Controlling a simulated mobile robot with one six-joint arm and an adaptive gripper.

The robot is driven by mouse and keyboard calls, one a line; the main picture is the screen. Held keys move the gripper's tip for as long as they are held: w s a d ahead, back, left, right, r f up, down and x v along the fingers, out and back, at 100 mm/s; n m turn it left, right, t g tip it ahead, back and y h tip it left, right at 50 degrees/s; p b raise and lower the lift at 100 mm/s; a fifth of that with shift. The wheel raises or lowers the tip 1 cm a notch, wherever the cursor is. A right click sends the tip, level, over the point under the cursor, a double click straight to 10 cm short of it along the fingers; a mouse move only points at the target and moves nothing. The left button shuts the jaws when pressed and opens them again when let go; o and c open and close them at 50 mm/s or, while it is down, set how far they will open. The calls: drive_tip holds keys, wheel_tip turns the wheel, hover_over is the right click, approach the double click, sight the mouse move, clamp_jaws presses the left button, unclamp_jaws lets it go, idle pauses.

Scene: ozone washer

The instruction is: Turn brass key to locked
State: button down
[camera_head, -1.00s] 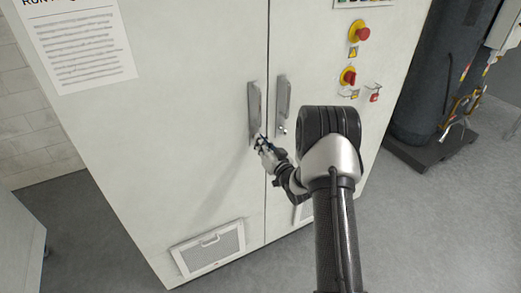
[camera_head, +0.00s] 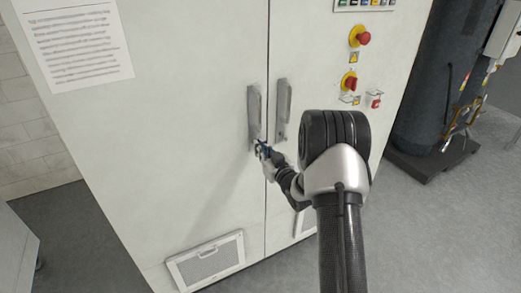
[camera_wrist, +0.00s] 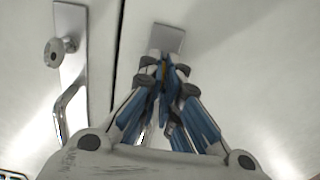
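My gripper (camera_head: 262,150) is at the lower end of the left door's handle plate (camera_head: 255,112). In the wrist view my gripper (camera_wrist: 165,72) has its blue-sided fingers nearly together, with a thin sliver of the brass key (camera_wrist: 164,70) between the tips. They appear shut on it, in front of the left door's metal plate (camera_wrist: 168,38). Most of the key is hidden by the fingers, so its turn angle cannot be read. The right door's plate has a round lock knob (camera_wrist: 55,50), at left in the wrist view.
The right door's handle (camera_head: 283,105) is close beside my gripper, across the door seam. Red emergency knobs (camera_head: 362,38) are higher on the right door. A vent (camera_head: 205,261) is low on the left door. A dark cylinder (camera_head: 440,80) stands at right.

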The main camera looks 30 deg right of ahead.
drive_tip(key=c, duration=1.8)
unclamp_jaws()
drive_tip(key=s, duration=1.2)
drive_tip(key=shift+d, duration=0.15)
drive_tip(key=shift+w+r, duration=0.1)
